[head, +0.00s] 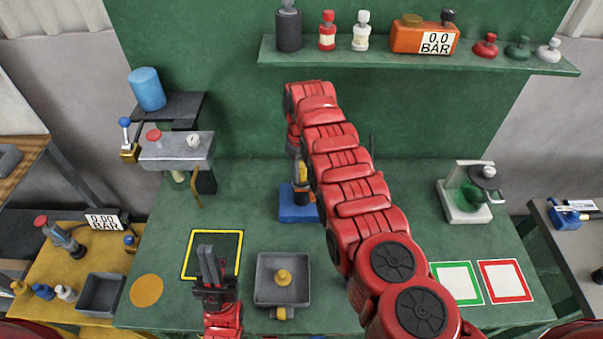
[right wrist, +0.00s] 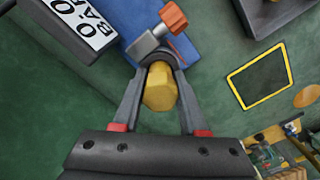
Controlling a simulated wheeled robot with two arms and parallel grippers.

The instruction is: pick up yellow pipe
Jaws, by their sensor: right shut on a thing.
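The yellow pipe (right wrist: 160,92) shows in the right wrist view as a yellow hexagonal piece, seen end-on. My right gripper (right wrist: 160,70) is shut on it, with one finger on each side. Just beyond the fingertips is a grey metal fitting with an orange-red knob (right wrist: 173,17), over a blue block (right wrist: 128,20). In the head view the blue block (head: 299,204) stands mid-table, and my red right arm hides most of the right gripper and pipe. My left gripper (head: 208,262) is over the yellow-outlined square at the lower left; its opening is unclear from this angle.
A grey tray (head: 262,297) with a yellow piece (head: 283,277) stands right of my left gripper. A yellow-outlined square (head: 238,240) and an orange disc (head: 146,290) lie left. A shelf (head: 330,50) spans the back wall.

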